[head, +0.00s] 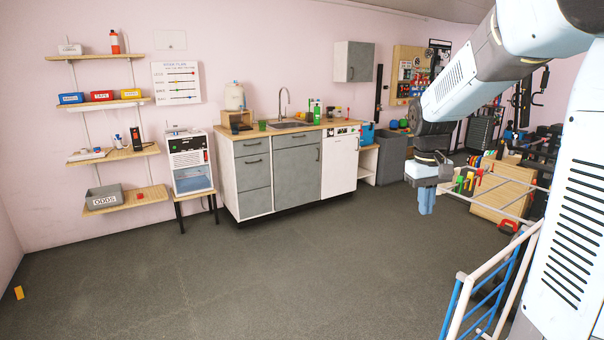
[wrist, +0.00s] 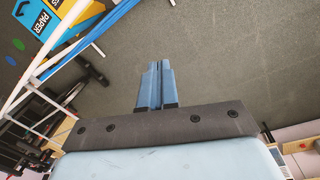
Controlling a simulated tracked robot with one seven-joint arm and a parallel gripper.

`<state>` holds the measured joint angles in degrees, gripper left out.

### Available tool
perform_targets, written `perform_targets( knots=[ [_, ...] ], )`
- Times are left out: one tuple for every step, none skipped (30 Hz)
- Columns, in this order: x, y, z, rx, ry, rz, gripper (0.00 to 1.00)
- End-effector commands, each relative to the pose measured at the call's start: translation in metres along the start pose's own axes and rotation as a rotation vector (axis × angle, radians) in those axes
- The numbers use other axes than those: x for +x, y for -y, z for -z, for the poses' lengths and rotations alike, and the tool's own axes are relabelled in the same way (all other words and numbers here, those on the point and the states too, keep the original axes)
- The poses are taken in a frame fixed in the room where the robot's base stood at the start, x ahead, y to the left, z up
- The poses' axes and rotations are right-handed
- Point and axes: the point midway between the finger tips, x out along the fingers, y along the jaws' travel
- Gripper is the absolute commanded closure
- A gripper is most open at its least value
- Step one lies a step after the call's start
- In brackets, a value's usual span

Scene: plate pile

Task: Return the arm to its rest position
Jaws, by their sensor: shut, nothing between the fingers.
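My gripper (head: 427,208) hangs at the end of my raised arm on the right side of the head view, pointing down above the floor. Its two blue fingers are together with nothing between them. In the wrist view my gripper (wrist: 156,70) points away over the bare grey floor (wrist: 215,60), and the fingers touch nothing.
A blue and white rail frame (head: 490,290) stands at the lower right, close to my arm; it also shows in the wrist view (wrist: 40,75). A kitchen counter (head: 270,132) and wall shelves (head: 105,102) line the back. The floor (head: 240,280) in front is mostly clear.

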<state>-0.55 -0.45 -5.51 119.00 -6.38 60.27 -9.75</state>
Motion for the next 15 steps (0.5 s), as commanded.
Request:
perform_targets(
  knots=[
    [-0.009, 0.004, -0.011, 0.008, -0.027, 0.003, 1.00],
    [-0.014, 0.006, -0.017, 0.013, -0.041, 0.005, 1.00],
    [-0.019, 0.009, -0.025, 0.020, -0.061, 0.007, 1.00],
    [-0.023, 0.012, -0.031, 0.024, -0.074, 0.008, 1.00],
    [-0.027, 0.014, -0.036, 0.028, -0.088, 0.010, 1.00],
    [-0.032, 0.017, -0.045, 0.034, -0.106, 0.013, 1.00],
    [-0.035, 0.020, -0.050, 0.038, -0.120, 0.015, 1.00],
    [-0.038, 0.022, -0.056, 0.043, -0.133, 0.017, 1.00],
    [-0.042, 0.026, -0.064, 0.050, -0.152, 0.020, 1.00],
    [-0.045, 0.028, -0.070, 0.055, -0.167, 0.021, 1.00],
    [-0.048, 0.030, -0.076, 0.059, -0.180, 0.023, 1.00],
    [-0.051, 0.033, -0.085, 0.064, -0.198, 0.025, 1.00],
    [-0.053, 0.036, -0.091, 0.069, -0.211, 0.027, 1.00],
    [-0.056, 0.038, -0.097, 0.074, -0.225, 0.028, 1.00],
    [-0.058, 0.041, -0.105, 0.080, -0.243, 0.031, 1.00]
  ],
)
